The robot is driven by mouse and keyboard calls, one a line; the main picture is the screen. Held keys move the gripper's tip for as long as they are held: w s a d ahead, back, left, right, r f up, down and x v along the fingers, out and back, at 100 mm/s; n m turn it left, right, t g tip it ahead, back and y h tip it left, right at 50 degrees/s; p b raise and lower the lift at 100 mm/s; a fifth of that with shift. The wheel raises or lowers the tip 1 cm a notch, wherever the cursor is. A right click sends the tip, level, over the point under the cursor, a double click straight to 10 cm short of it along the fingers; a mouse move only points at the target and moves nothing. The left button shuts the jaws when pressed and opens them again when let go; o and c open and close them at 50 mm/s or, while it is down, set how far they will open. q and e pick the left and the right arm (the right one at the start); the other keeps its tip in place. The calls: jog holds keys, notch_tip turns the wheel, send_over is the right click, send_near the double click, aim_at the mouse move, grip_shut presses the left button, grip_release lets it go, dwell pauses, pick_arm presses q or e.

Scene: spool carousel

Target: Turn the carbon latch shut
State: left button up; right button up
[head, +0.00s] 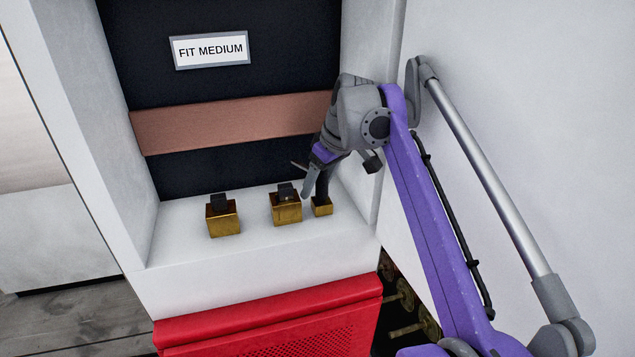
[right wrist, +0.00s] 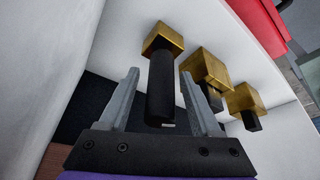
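No part is clearly recognisable as the carbon latch. Three brass blocks with black upper parts stand on the white ledge: a left block (head: 223,224), a middle block (head: 286,211) and a right block (head: 321,208). My right gripper (head: 314,186) is at the right block, pointing down. In the right wrist view, the right block's long black post (right wrist: 160,92) stands between the open fingers (right wrist: 160,74), with gaps visible on both sides. The right finger is close to the middle block (right wrist: 207,68); contact cannot be told. My left gripper is not in view.
The ledge lies in a white-walled recess with a dark back panel (head: 240,80), a copper-coloured band (head: 230,122) and a "FIT MEDIUM" label (head: 210,50). A red perforated part (head: 270,318) is below the ledge. The right side wall is close to my arm.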

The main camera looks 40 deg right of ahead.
notch_tip(320, 180, up, 10)
jog(key=shift+p, duration=0.9)
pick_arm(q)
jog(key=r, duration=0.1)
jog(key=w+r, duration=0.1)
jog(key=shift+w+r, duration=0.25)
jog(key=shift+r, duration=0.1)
